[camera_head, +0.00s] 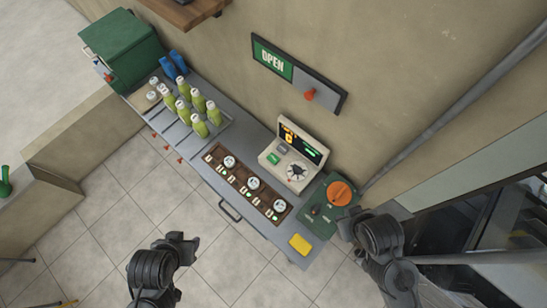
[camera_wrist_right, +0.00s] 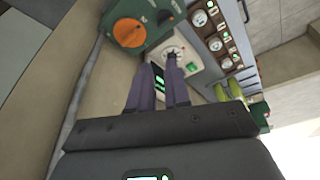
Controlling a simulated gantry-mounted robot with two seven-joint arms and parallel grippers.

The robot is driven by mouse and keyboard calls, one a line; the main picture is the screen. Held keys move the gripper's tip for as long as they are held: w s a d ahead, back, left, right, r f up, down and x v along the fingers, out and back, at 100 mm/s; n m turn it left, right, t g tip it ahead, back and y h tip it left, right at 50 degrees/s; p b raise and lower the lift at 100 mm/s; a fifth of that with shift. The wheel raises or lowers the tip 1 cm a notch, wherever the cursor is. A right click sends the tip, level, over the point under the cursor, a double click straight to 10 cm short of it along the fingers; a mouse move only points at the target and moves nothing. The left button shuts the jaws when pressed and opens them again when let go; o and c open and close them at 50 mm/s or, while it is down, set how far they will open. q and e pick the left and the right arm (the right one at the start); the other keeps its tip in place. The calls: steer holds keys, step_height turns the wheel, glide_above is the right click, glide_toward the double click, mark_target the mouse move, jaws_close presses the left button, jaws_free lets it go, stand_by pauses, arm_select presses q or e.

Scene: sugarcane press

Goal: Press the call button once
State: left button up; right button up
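A beige console (camera_head: 292,160) with a lit display stands on the counter against the wall. It carries a green-lit patch (camera_head: 278,158) and a dark round control (camera_head: 297,171); I cannot tell which part is the call button. My right gripper (camera_head: 352,224) is to the right of the console, above the counter's right end. In the right wrist view its two dark fingers (camera_wrist_right: 158,72) point towards the console (camera_wrist_right: 185,62), with a narrow gap between them and nothing visible held. My left gripper (camera_head: 186,241) is over the floor in front of the counter; its fingers are unclear.
A green panel with an orange dial (camera_head: 339,193) and a yellow block (camera_head: 300,244) are near the right gripper. A brown panel of gauges (camera_head: 246,187), several green bottles (camera_head: 198,115) and a green bin (camera_head: 122,50) line the counter. An OPEN sign (camera_head: 272,59) hangs above.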

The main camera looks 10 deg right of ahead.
steer(key=shift+c, duration=1.1)
jaws_close()
stand_by(0.3)
